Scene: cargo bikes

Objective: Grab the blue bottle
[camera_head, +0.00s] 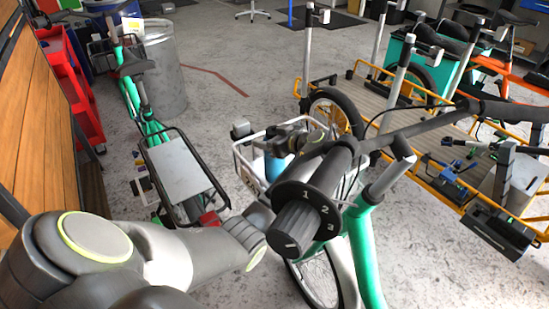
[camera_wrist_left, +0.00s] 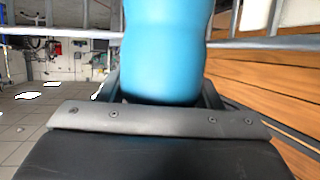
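The blue bottle (camera_head: 274,167) shows in the head view as a small light blue patch by the white wire basket (camera_head: 247,172), behind the bike's handlebar grip. In the left wrist view the bottle (camera_wrist_left: 165,45) is large and close, between the two dark fingers of my left gripper (camera_wrist_left: 163,92). The fingers lie close along both its sides; I cannot tell whether they press on it. In the head view my left arm comes in from the lower left, and the handlebar grip hides part of it. My right gripper is not in view.
The black handlebar grip (camera_head: 300,220) and green bike frame (camera_head: 365,250) stand close in front. Another green bike (camera_head: 145,105) with a rear rack stands left, near a red cart (camera_head: 75,85). A yellow-framed cargo bed (camera_head: 405,115) stands right. Open floor lies behind.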

